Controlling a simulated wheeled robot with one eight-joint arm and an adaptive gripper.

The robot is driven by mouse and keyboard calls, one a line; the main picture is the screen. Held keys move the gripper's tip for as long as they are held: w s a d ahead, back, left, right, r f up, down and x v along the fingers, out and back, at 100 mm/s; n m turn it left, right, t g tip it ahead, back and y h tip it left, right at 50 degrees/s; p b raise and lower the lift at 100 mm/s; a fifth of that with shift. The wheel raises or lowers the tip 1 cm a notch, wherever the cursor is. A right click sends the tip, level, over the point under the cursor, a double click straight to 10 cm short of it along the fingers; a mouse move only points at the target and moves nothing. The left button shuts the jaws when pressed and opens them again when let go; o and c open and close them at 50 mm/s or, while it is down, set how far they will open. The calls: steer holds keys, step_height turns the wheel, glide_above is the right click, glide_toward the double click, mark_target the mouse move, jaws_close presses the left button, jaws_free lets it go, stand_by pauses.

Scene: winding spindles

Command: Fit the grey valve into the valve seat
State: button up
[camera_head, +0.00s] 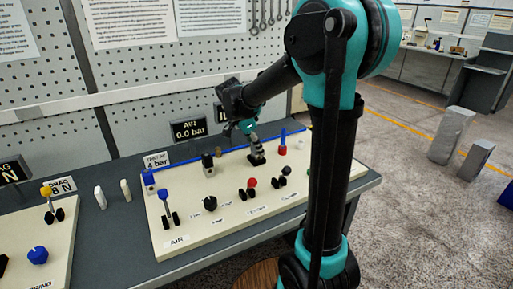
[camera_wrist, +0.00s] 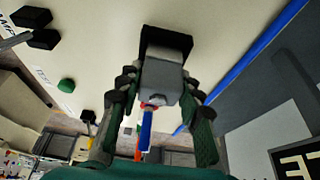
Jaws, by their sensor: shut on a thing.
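The grey valve (camera_wrist: 166,82) is a grey block between the fingers of my gripper (camera_wrist: 160,100) in the wrist view. Its far end is against or just in front of a black square block (camera_wrist: 181,34), which looks like the valve seat. In the head view my gripper (camera_head: 251,130) points down at the cream panel, with the grey valve (camera_head: 254,142) below its fingers and the black seat (camera_head: 257,159) directly underneath. The valve looks roughly in line with the seat. Whether it is inside the seat or only touching it cannot be told.
The cream panel (camera_head: 190,232) carries a blue-handled lever (camera_head: 165,201), a red knob (camera_head: 252,183) and several black fittings. A red fitting with a blue rod (camera_head: 283,143) stands close to the right of my gripper. A blue pipe (camera_head: 190,160) runs along the back edge.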

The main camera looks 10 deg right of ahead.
steer(key=shift+f, duration=0.1)
steer(key=o, duration=1.2)
steer(key=shift+o, duration=0.2)
steer(key=v, duration=1.2)
